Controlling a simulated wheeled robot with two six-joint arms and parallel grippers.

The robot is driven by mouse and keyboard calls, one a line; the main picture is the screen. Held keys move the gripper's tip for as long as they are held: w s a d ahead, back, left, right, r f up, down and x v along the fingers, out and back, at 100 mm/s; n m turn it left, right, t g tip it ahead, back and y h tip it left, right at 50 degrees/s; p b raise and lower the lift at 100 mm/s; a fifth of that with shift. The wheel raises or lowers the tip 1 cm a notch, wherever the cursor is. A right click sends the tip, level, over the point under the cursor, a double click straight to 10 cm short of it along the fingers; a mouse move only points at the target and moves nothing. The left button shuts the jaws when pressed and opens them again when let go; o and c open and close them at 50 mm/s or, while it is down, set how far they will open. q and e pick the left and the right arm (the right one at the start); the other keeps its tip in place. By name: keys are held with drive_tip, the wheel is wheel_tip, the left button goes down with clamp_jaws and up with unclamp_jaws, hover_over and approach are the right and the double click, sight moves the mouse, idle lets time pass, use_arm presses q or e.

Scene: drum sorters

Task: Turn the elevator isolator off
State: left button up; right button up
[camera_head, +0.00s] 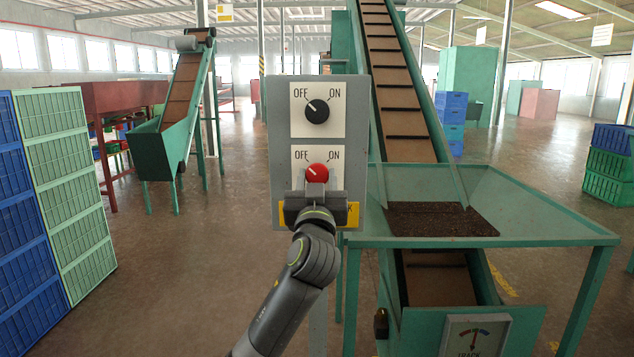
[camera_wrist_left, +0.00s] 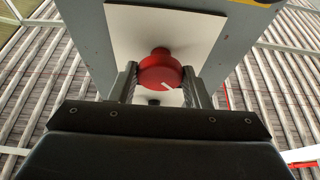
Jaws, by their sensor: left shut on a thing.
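A grey switch box (camera_head: 276,140) holds two rotary knobs on white plates marked OFF and ON. The upper knob (camera_head: 317,111) is black, with its white mark towards OFF. The lower knob (camera_head: 317,173) is red, with its white mark pointing up and left towards OFF. My left gripper (camera_head: 318,186) is shut on the red knob from the front. In the left wrist view the red knob (camera_wrist_left: 160,72) sits between the two fingers, its white mark pointing lower right in that upside-down picture. A yellow label (camera_head: 350,215) below is mostly hidden by my gripper.
A green hopper (camera_head: 560,225) with a brown conveyor stands right of the box. A dial panel (camera_head: 475,335) is at the lower right. Blue and green crates (camera_head: 60,190) stand at left. Another conveyor (camera_head: 150,155) is behind, with open floor between.

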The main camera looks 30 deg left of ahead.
use_arm(q)
drive_tip(key=shift+f, duration=0.1)
drive_tip(key=o, duration=1)
drive_tip(key=shift+c, duration=0.2)
drive_tip(key=shift+s, duration=0.1)
drive_tip(key=b+v, duration=0.2)
drive_tip(key=v, duration=1.5)
drive_tip(key=shift+b, duration=0.4)
use_arm(e)
drive_tip(key=shift+w+d+f, duration=0.25)
drive_tip(key=shift+w+f, duration=0.45)
drive_tip(key=shift+w, duration=0.05)
use_arm(q)
drive_tip(key=shift+s+d, duration=0.1)
drive_tip(key=shift+s, duration=0.05)
use_arm(e)
drive_tip(key=shift+s+a, duration=0.1)
